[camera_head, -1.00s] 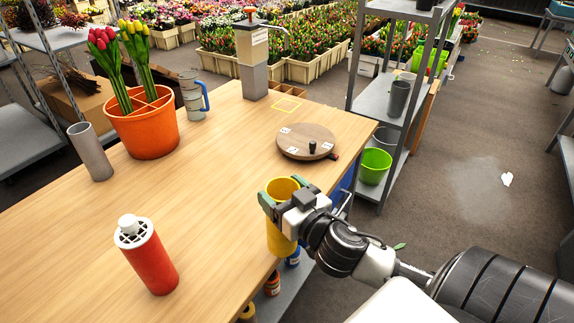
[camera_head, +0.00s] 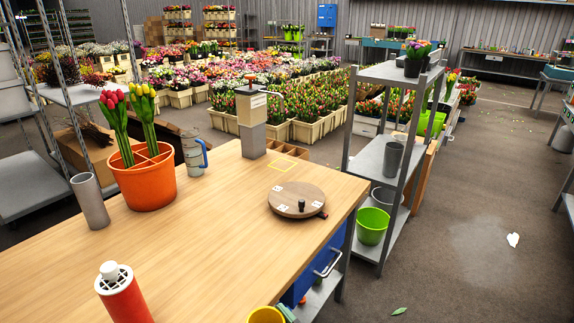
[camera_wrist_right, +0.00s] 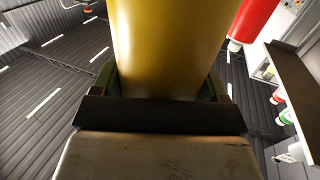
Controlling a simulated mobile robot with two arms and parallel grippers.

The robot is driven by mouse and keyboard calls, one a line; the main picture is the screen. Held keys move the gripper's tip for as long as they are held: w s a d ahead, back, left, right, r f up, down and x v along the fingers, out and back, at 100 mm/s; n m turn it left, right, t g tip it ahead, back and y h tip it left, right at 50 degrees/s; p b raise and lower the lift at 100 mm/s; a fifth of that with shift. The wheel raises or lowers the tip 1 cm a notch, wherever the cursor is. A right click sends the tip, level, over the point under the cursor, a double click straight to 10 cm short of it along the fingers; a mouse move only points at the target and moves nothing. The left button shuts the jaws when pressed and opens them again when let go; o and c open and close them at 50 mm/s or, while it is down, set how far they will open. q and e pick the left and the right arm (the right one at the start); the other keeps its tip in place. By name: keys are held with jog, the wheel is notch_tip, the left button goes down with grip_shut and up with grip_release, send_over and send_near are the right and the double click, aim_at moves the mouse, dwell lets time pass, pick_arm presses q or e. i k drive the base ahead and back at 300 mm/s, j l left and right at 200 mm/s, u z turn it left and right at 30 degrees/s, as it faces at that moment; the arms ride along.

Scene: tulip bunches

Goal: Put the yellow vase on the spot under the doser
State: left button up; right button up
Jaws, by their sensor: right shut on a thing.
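The yellow vase (camera_head: 265,315) shows only its rim at the bottom edge of the head view. In the right wrist view the yellow vase (camera_wrist_right: 163,45) fills the middle, between the green finger pads of my right gripper (camera_wrist_right: 161,82), which is shut on it. Only a green bit of that gripper shows in the head view. The doser (camera_head: 252,122), a grey column with a spout to the right, stands at the table's far end. A yellow square outline (camera_head: 283,164) marks the bare spot beside it, under the spout. My left gripper is not in view.
A round wooden turntable (camera_head: 297,199) with a dark knob lies between the vase and the spot. An orange pot of tulips (camera_head: 148,184), a grey cylinder (camera_head: 90,201), a blue-handled jug (camera_head: 193,155) and a red bottle (camera_head: 124,298) stand left. A shelf rack (camera_head: 378,155) stands right.

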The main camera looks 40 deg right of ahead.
aim_at(282, 164)
jog(key=i+l, duration=0.15)
jog(key=l, duration=1.2)
jog(key=i+l+u, duration=0.1)
jog(key=l, duration=1.3)
jog(key=i+l, duration=0.1)
jog(key=l, duration=1.25)
